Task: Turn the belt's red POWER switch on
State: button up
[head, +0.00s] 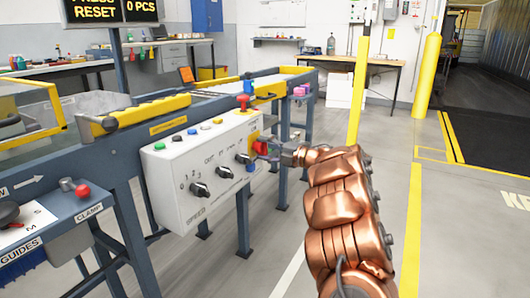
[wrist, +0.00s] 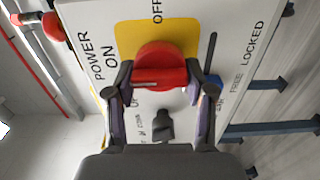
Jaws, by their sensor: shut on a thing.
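Which label the switch points at is hard to tell. In the head view, my gripper (head: 272,152) reaches the box's right end and mostly hides the switch.
A red-topped button (head: 243,102) stands on the box. The display (head: 112,12) reads PRESS RESET and 0 PCS. A yellow post (head: 427,75) stands behind; floor to the right is clear.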

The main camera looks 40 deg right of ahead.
jog(key=shift+f, duration=0.1)
dwell(0.4)
jog(key=o, duration=1.2)
jog(key=shift+c, duration=0.2)
jog(key=v, duration=1.2)
